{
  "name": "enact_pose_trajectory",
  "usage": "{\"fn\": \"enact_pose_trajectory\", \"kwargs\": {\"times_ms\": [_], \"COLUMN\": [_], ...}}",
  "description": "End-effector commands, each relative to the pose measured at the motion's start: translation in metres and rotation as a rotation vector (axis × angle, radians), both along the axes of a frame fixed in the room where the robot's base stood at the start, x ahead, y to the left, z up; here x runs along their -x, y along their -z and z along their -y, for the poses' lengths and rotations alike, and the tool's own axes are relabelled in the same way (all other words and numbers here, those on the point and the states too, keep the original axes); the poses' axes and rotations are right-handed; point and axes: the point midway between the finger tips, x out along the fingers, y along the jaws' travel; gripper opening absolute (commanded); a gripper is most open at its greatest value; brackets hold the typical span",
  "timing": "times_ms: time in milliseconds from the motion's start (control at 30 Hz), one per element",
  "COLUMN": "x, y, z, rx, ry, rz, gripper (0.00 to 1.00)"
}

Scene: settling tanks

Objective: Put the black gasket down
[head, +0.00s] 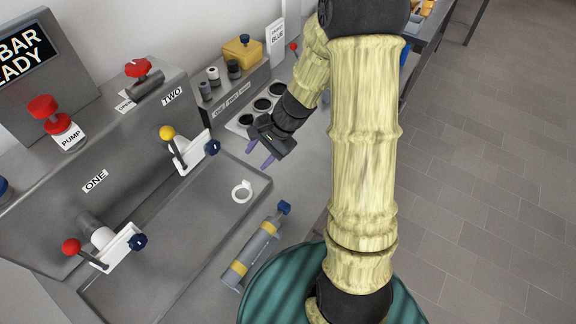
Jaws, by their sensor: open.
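My gripper (260,154) hangs over the counter with its two purple fingers apart and nothing visible between them. Just behind it, a pale plate (236,126) carries dark round shapes in a row; one dark round (262,104) is at its middle. I cannot tell whether any of these is the black gasket or just a dark recess. A white ring with a small tab (242,191) lies flat by the right edge of the grey tray (222,236), below my gripper and apart from it.
Tank outlets with a yellow-knobbed lever (167,132) and a red-knobbed lever (71,246) stand left. A grey cylinder with yellow bands (255,252) lies right of the tray. A yellow box (243,53) and small pots (213,76) stand behind. The tray's middle is clear.

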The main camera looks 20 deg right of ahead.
Motion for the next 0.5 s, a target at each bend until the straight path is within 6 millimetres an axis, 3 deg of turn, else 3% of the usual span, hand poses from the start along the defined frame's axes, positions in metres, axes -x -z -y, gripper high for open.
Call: {"fn": "enact_pose_trajectory", "kwargs": {"times_ms": [200, 500], "x": [0.061, 0.115], "y": [-0.035, -0.073], "z": [0.012, 0.032], "rx": [0.297, 0.599], "ry": [-0.409, -0.869], "rz": [0.127, 0.305], "gripper": [0.45, 0.45]}}
